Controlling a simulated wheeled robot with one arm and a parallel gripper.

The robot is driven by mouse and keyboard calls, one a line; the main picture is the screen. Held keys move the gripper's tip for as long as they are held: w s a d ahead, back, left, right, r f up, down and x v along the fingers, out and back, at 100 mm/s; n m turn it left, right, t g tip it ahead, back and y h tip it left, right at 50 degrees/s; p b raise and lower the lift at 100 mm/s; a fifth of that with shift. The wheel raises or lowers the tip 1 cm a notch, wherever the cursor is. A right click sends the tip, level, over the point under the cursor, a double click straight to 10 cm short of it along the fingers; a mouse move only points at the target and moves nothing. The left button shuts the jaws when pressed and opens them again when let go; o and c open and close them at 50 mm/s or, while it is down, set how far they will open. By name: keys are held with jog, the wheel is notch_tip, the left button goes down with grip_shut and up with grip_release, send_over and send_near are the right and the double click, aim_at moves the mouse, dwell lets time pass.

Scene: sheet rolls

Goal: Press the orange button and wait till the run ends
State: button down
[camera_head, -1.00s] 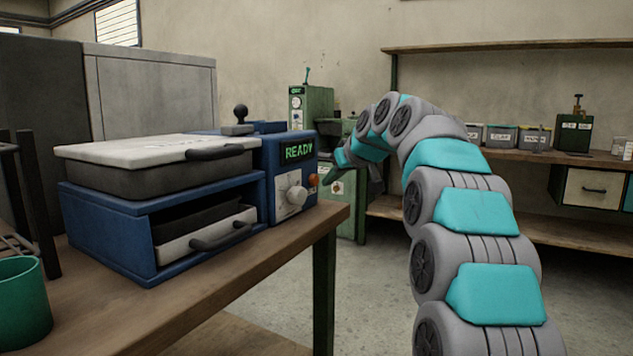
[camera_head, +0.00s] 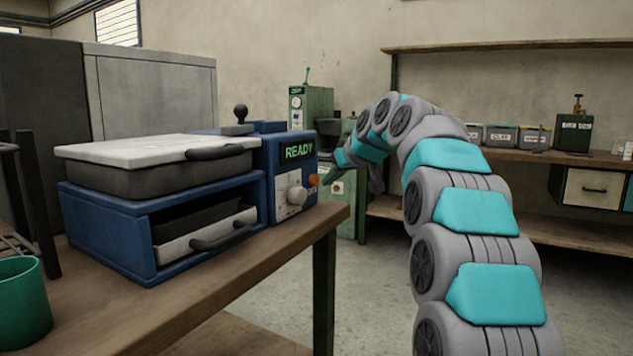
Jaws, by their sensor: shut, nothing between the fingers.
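The orange button (camera_head: 313,180) is a small round knob on the front panel of the blue machine (camera_head: 110,222), right of a grey dial (camera_head: 296,195). The machine's screen (camera_head: 299,151) reads READY in green. Its pale lid (camera_head: 130,148) is down, and a tray (camera_head: 205,234) sits in the open bay below. My gripper (camera_head: 328,177) is at the end of my grey and teal arm, just right of the orange button and pointing toward it. It is shut and empty. Its tips are dark and small, so I cannot tell whether they touch the button.
The machine stands on a wooden bench (camera_head: 225,290) with a green cup (camera_head: 22,305) at its front left. The floor right of the bench is clear.

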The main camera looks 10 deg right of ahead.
jog(key=shift+w+a, duration=0.1)
jog(key=shift+a, duration=0.05)
jog(key=shift+w+a, duration=0.15)
jog(key=shift+a, duration=0.05)
dwell(0.3)
jog(key=shift+w+a+p, duration=0.3)
jog(key=shift+a+p, duration=0.1)
dwell(0.9)
jog(key=shift+d, duration=0.1)
jog(key=shift+s+d+b, duration=0.45)
jog(key=shift+s+d, duration=0.1)
jog(key=shift+d, duration=0.05)
jog(key=shift+d, duration=0.15)
jog(key=shift+s+d+b, duration=0.5)
jog(key=shift+s+d, duration=0.25)
jog(key=shift+d, duration=0.2)
jog(key=shift+s+d+b, duration=0.45)
jog(key=shift+s+d, duration=0.25)
jog(key=shift+d, duration=0.25)
